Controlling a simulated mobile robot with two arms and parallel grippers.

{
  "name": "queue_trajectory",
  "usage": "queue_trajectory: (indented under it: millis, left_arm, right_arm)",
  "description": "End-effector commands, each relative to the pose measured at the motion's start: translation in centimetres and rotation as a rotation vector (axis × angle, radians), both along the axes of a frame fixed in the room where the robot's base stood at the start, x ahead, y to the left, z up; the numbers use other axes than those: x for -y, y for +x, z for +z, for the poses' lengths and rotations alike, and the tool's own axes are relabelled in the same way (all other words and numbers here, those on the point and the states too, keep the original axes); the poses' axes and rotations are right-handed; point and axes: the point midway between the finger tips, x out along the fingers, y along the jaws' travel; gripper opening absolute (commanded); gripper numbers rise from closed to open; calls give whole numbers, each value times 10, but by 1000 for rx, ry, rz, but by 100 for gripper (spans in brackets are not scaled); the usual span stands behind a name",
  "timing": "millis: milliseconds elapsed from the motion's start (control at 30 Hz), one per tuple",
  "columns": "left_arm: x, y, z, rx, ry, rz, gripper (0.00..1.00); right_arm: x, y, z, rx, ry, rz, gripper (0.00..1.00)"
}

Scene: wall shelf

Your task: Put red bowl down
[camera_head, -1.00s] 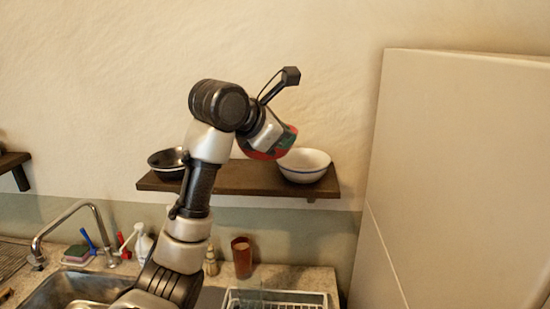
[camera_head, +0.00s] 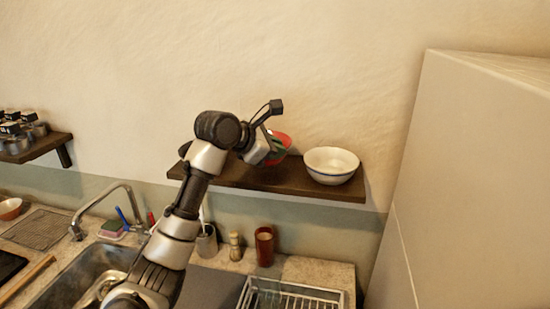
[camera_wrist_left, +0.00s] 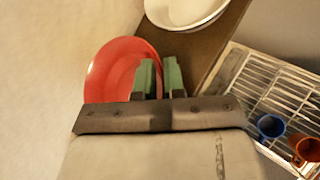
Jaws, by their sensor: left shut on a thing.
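The red bowl (camera_head: 282,141) is at the wall shelf (camera_head: 245,178) in the head view, left of a white bowl (camera_head: 331,165). My left gripper (camera_head: 271,150) is shut on the red bowl's rim. The wrist view shows the red bowl's inside (camera_wrist_left: 112,72) left of and beyond my green fingertips (camera_wrist_left: 159,76). My gripper hides part of the bowl, and I cannot tell whether its base touches the shelf. My right gripper is not in view.
A dark bowl (camera_head: 184,148) on the shelf's left end is mostly hidden by my arm. Below are a sink, a faucet (camera_head: 105,200), a brown cup (camera_head: 264,246) and a dish rack (camera_head: 290,295). A tall pale cabinet (camera_head: 470,190) stands at the right.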

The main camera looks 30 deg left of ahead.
Motion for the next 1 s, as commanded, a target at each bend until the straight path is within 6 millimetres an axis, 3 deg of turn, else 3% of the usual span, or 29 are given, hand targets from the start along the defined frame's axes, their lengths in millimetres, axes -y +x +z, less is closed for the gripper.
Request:
queue_trajectory:
  millis: [233, 600, 633, 767, 1000]
  left_arm:
    - [0, 0, -32, -2, 0, 1, 0]
    - [0, 0, -39, -1, 0, -1, 0]
    - [0, 0, -39, -3, 0, 0, 14]
    - [0, 0, -39, -3, 0, 0, 34]
    - [0, 0, -39, -3, 0, 0, 36]
  right_arm:
    - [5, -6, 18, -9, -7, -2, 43]
    - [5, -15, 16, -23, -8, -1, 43]
    - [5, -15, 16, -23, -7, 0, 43]
    - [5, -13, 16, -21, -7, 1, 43]
    - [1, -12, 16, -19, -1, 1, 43]
